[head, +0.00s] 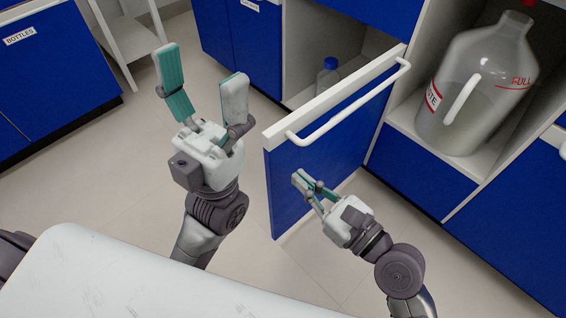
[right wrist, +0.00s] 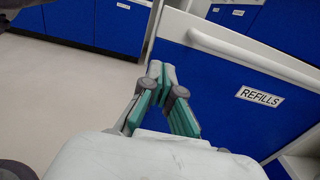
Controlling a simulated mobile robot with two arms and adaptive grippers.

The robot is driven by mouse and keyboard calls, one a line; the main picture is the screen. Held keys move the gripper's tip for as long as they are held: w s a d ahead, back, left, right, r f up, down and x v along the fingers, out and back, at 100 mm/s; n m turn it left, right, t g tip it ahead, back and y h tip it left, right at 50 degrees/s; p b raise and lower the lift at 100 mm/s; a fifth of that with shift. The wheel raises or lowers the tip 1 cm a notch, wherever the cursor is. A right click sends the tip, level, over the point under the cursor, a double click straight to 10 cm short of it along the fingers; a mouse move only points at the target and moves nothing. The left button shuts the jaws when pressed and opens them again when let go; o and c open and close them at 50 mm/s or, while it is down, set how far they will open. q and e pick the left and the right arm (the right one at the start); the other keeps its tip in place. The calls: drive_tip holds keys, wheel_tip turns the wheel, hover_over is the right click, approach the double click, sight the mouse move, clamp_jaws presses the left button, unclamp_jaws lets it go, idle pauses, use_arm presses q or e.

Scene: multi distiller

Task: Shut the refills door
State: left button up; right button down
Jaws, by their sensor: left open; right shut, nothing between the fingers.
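The refills door (head: 318,160) is blue with a white top edge and a white bar handle (head: 350,105). It stands swung open from the cabinet in the head view. In the right wrist view its label reads REFILLS on the blue face of the door (right wrist: 225,105). My left gripper (head: 204,88) is open and empty, raised to the left of the door's free edge. My right gripper (head: 307,184) is shut and empty in front of the door's labelled face, below the handle. It also shows in the right wrist view (right wrist: 161,70). Whether its tips touch the door I cannot tell.
A bottle with a blue cap (head: 328,76) stands inside the open cabinet. A large waste jug (head: 478,90) sits in the right compartment. A white shelf stand (head: 128,38) is at the back left. The floor left of the door is clear.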

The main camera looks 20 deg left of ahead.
sight(274, 156)
drive_tip(key=b+x, duration=0.1)
drive_tip(key=x, duration=0.3)
drive_tip(key=shift+w+a+f, duration=0.1)
drive_tip(key=shift+a+f, duration=0.05)
drive_tip(key=shift+a, duration=0.05)
drive_tip(key=shift+w+a+b, duration=0.35)
drive_tip(key=shift+a+b, duration=0.05)
drive_tip(key=shift+a, duration=0.1)
